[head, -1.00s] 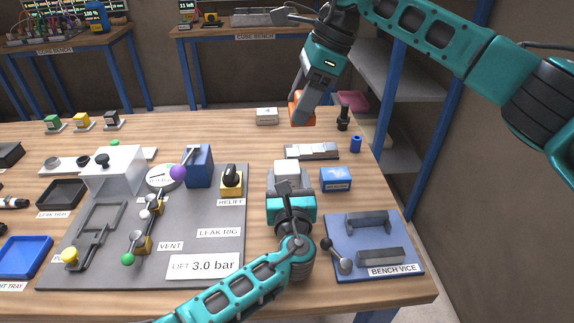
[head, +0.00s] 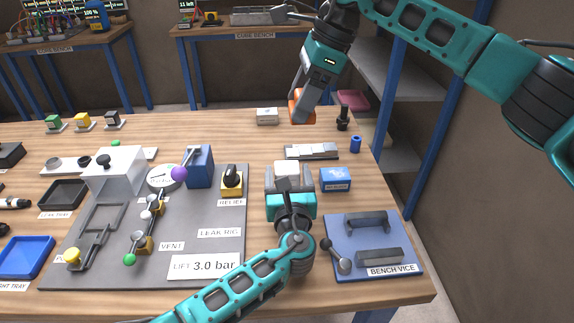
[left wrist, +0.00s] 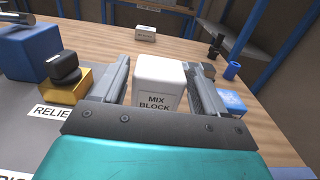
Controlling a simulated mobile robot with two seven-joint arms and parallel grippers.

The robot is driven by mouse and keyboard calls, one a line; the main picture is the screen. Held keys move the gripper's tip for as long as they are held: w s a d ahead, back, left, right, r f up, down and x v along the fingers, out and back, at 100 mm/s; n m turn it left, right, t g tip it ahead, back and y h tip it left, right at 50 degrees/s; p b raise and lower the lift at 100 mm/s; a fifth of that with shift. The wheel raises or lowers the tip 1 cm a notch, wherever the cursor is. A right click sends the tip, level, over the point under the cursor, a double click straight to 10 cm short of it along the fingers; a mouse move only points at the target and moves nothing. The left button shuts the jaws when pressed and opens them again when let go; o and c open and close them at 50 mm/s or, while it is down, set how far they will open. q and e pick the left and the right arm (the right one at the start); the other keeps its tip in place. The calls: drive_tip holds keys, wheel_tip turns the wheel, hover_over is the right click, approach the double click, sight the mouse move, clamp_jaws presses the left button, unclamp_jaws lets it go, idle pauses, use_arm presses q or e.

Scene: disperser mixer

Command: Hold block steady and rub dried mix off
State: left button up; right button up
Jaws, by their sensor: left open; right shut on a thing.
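The white mix block (left wrist: 158,85), labelled MIX BLOCK, stands on the wooden bench; its top also shows in the head view (head: 287,170). My left gripper (head: 289,180) is open, with one finger on each side of the block; in the left wrist view its fingers (left wrist: 160,88) show small gaps to the block. My right gripper (head: 301,118) is shut on an orange thing (head: 297,107) and holds it above the bench, behind and above the block. Any dried mix on the block cannot be made out.
A blue box (head: 336,180) stands just right of the block. The bench vice (head: 372,244) lies front right. The leak rig board (head: 210,215) with its relief knob (head: 232,180) lies to the left. A grey tray with white pieces (head: 312,152) lies behind.

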use_arm(q)
drive_tip(key=o, duration=0.5)
drive_tip(key=s, duration=1.2)
drive_tip(key=shift+s, duration=0.15)
